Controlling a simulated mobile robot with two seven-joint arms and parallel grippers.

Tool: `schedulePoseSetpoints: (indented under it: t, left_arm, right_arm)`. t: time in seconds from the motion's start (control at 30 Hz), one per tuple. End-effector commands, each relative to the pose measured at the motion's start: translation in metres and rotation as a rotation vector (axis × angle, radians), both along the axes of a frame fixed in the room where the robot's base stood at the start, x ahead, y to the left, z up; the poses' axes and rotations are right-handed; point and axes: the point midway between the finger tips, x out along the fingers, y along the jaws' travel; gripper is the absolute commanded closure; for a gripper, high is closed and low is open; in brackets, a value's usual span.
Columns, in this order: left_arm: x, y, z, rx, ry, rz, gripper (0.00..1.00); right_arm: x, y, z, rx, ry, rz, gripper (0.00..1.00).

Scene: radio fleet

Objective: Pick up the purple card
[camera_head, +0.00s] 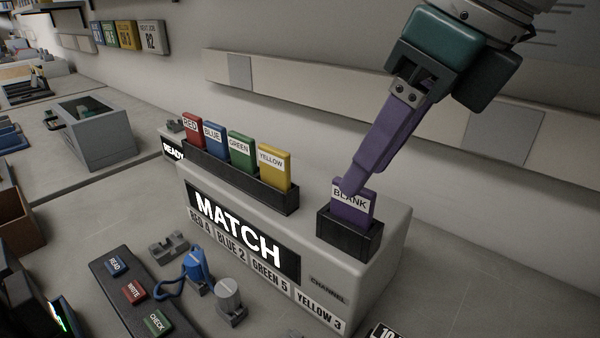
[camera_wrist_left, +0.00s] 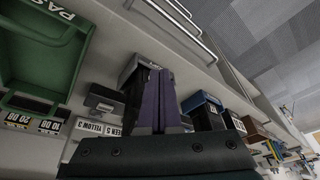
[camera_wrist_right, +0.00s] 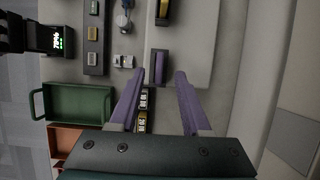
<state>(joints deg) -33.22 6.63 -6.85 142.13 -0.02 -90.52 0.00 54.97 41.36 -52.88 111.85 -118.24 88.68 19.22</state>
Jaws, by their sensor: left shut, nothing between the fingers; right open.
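The purple card (camera_head: 352,207), labelled BLANK, stands upright in a black slot holder (camera_head: 345,238) at the right end of the white MATCH console. My right gripper (camera_head: 350,188) is above it, pointing down, and a fingertip overlaps the card's top edge. In the right wrist view its two purple fingers (camera_wrist_right: 160,76) are open, and the card (camera_wrist_right: 159,65) lies in line with the gap between them, at or just past the tips. I cannot tell whether they touch it. My left gripper (camera_wrist_left: 160,75) shows only in its wrist view, shut and empty.
Red, blue, green and yellow (camera_head: 274,167) cards stand in a black rack (camera_head: 240,180) left of the purple card. A button panel (camera_head: 135,292) and a blue plug (camera_head: 197,265) lie in front. A wall rail (camera_head: 330,95) runs behind. A green tray (camera_wrist_right: 80,88) shows in the right wrist view.

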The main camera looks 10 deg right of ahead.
Motion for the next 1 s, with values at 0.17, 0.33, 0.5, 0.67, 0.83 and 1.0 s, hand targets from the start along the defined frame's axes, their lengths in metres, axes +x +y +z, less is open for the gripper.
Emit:
schedulePoseSetpoints:
  t: [0.17,0.33,0.5,0.67,0.83,1.0]
  left_arm:
    - [0.0,0.001,0.002,0.004,-0.001,-0.002,1.0]
    - [0.0,0.002,0.002,0.007,-0.001,-0.005,1.0]
    - [0.0,0.002,0.002,0.008,0.0,-0.006,1.0]
    - [0.0,0.002,0.002,0.008,0.0,-0.006,1.0]
    - [0.0,0.002,0.001,0.007,0.0,-0.006,1.0]
    - [0.0,0.001,0.001,0.005,0.0,-0.005,1.0]
  right_arm:
    - [0.006,0.007,-0.025,0.001,0.004,0.0,0.53]
    - [0.008,0.008,-0.03,0.001,0.0,0.003,0.53]
    - [0.008,0.008,-0.03,0.002,0.0,0.002,0.58]
    - [0.008,0.008,-0.029,0.002,0.0,0.002,0.76]
    - [0.008,0.008,-0.029,0.002,0.0,0.002,0.95]
    - [0.008,0.008,-0.029,0.002,0.0,0.002,1.0]
